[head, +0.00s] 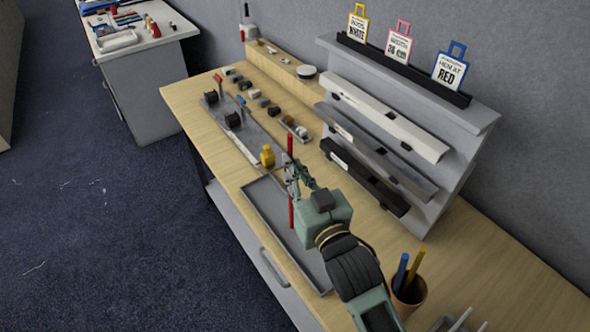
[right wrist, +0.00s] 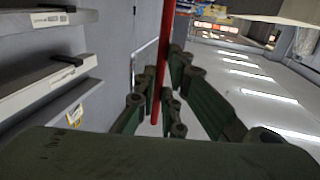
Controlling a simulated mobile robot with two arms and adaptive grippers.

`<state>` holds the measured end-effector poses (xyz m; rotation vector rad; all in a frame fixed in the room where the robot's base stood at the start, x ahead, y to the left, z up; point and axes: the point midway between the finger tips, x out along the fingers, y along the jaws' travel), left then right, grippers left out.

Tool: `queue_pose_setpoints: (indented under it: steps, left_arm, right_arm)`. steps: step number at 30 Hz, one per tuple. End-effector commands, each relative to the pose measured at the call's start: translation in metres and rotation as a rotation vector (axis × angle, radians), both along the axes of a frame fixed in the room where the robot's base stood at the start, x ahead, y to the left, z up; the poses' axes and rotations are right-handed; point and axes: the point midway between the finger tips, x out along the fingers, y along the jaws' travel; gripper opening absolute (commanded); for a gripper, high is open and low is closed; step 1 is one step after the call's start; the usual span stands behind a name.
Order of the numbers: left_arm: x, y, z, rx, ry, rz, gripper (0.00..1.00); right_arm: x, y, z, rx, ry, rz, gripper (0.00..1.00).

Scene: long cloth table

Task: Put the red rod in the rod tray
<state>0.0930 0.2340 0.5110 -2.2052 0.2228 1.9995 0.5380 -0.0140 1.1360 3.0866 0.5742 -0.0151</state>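The red rod (head: 290,147) stands upright in my right gripper (head: 295,181), above the table. Its lower end shows below the fingers, over the long grey tray (head: 262,202), which I take as the rod tray. I cannot tell how high the rod's lower end is above the tray floor. The tray's bare floor shows, with its right part hidden behind my right arm. In the right wrist view the red rod (right wrist: 166,45) passes between the fingers of my right gripper (right wrist: 160,88), which are closed around it. My left gripper is not in view.
A yellow bottle (head: 267,157) stands just beyond the tray's far end. A grey stepped rack (head: 470,125) with bars stands on the right. A brown cup (head: 409,292) with a blue and a yellow rod stands near the front. Small blocks (head: 254,93) lie further back.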

Motion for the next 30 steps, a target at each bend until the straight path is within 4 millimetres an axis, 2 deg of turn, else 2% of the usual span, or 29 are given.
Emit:
queue_pose_setpoints:
  steps: [1,3,6,17,23,30]
  left_arm:
    - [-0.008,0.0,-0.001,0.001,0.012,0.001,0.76]
    - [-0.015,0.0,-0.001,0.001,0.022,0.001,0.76]
    - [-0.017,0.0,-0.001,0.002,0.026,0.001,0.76]
    - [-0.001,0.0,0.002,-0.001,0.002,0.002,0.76]
    - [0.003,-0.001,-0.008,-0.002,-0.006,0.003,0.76]
    - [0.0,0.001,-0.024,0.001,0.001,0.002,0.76]
  right_arm:
    - [0.0,0.0,0.0,0.0,0.001,0.0,0.12]
    - [0.0,0.0,0.0,0.001,0.001,0.0,0.18]
    - [0.0,0.0,0.0,0.001,0.001,0.0,0.27]
    - [0.0,0.0,0.004,0.001,0.0,0.0,0.28]
    - [-0.024,-0.009,-0.001,0.001,0.003,0.0,0.28]
    - [-0.072,-0.027,-0.002,-0.001,0.004,0.0,0.28]
